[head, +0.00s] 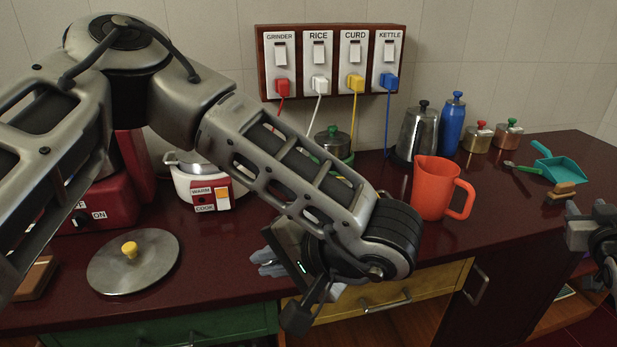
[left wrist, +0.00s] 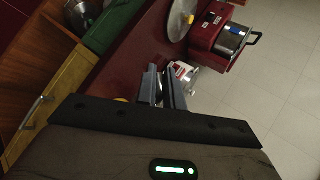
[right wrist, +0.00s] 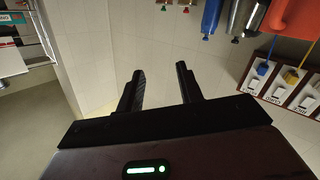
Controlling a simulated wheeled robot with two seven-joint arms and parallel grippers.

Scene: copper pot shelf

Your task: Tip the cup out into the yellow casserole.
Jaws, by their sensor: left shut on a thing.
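My left gripper (head: 268,262) is above the counter's front edge, right of the steel lid (head: 133,274). In the left wrist view its fingers (left wrist: 162,88) are close together with a narrow gap, shut on what I take to be the cup, though almost none of it shows. A bit of yellow (left wrist: 122,99) peeks out beside the fingers; I cannot tell whether it is the yellow casserole. No whole casserole is visible in the head view, where my left arm hides part of the counter. My right gripper (right wrist: 160,82) is open and empty, at the right edge of the head view.
An orange jug (head: 434,190) stands right of my left wrist. Behind it are a steel kettle (head: 417,136) and a blue bottle (head: 453,125). A white rice cooker (head: 200,180) stands behind my left arm. A teal dustpan (head: 562,167) lies at the right.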

